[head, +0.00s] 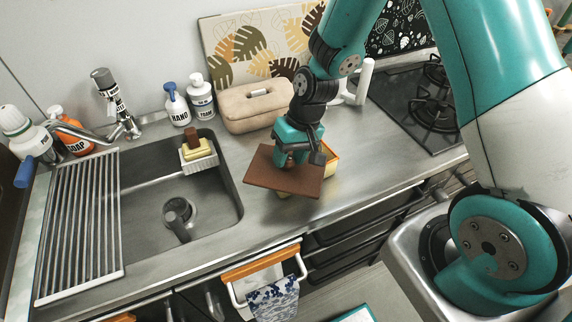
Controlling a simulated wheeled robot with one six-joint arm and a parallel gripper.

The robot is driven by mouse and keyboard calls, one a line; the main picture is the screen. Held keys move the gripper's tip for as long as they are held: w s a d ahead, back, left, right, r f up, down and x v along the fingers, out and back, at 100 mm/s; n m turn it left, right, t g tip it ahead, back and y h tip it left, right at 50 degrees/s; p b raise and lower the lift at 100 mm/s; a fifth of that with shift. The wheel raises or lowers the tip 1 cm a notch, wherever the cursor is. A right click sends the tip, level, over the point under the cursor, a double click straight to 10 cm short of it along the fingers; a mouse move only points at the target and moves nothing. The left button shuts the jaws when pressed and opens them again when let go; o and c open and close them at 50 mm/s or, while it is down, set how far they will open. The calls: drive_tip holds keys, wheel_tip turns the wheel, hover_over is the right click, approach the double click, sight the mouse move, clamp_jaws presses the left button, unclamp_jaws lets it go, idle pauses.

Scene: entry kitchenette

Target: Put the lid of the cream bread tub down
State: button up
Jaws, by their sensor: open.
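The brown, flat lid (283,176) is right of the sink, raised at a tilt with its broad face showing. The cream bread tub (331,170) is mostly hidden behind and below the lid; its pale yellowish side and orange-brown rim show at the right. My gripper (292,158) is open at the lid's upper edge, pointing down. Whether its fingers touch the lid is hard to tell. The inside of the tub is hidden.
A beige handled case (254,106) stands behind my gripper, with soap bottles (200,96) to its left. The sink (181,211) is at left, a hob (418,103) at right. Bare counter (387,142) lies between tub and hob. A towel (273,300) hangs in front.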

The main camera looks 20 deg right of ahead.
drive_tip(key=shift+f, duration=0.35)
drive_tip(key=shift+a, duration=0.1)
drive_tip(key=c, duration=0.6)
drive_tip(key=shift+r, duration=0.1)
drive_tip(key=shift+c, duration=0.2)
